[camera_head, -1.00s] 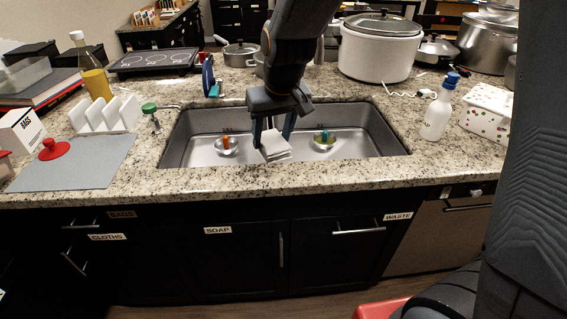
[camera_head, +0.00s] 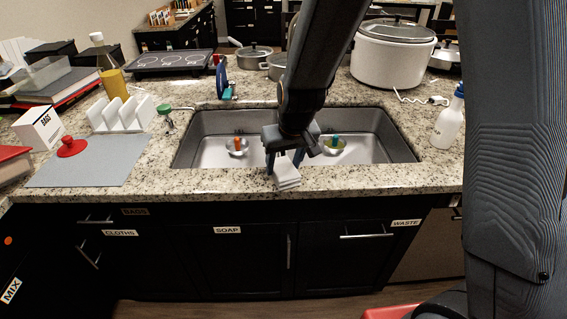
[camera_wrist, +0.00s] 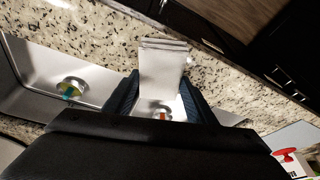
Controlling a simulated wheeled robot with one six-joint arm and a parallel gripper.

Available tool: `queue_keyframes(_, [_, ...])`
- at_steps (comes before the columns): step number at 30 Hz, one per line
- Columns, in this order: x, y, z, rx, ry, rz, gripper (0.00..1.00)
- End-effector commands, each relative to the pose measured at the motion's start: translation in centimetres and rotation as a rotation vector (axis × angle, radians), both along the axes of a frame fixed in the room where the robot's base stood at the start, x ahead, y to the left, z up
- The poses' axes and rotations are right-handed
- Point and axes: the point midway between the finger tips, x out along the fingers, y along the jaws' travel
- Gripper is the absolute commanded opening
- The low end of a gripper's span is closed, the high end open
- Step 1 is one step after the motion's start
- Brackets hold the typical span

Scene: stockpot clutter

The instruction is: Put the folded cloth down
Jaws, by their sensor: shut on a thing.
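The folded cloth (camera_head: 286,174) is white-grey and layered, and hangs in my gripper (camera_head: 284,160). In the head view it overlaps the sink's front rim. In the wrist view the cloth (camera_wrist: 162,72) stands out between my two dark gripper fingers (camera_wrist: 160,98), with its far end over the speckled counter edge. My gripper is shut on it. I cannot tell exactly how high the cloth is above the counter.
The steel sink (camera_head: 205,152) has two drains with small coloured items. A grey mat (camera_head: 95,165) with a red-knobbed item (camera_head: 71,147) lies at left, by a white rack (camera_head: 122,114). A spray bottle (camera_head: 448,122) stands at right. The front counter strip (camera_head: 215,182) is clear.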

Motion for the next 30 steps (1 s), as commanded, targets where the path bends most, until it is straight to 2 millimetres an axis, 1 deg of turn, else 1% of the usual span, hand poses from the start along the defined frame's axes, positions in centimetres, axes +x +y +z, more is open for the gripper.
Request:
queue_keyframes(1, [0.0,0.0,-0.2,0.000,0.000,0.000,0.15])
queue_keyframes(2, [0.0,0.0,-0.3,0.000,0.000,0.000,0.52])
queue_keyframes(3, [0.0,0.0,-0.2,0.000,0.000,0.000,0.59])
queue_keyframes(5, [0.0,0.0,-0.2,0.000,0.000,0.000,0.69])
queue_keyframes(14, [0.0,0.0,-0.1,0.000,0.000,0.000,0.70])
queue_keyframes(19, [-0.1,-0.1,0.8,0.000,-0.002,0.001,0.70])
queue_keyframes(23, [-0.6,-0.2,2.3,0.001,-0.004,0.001,0.70])
queue_keyframes(30, [-1.7,-0.7,6.0,0.001,-0.005,0.001,0.70])
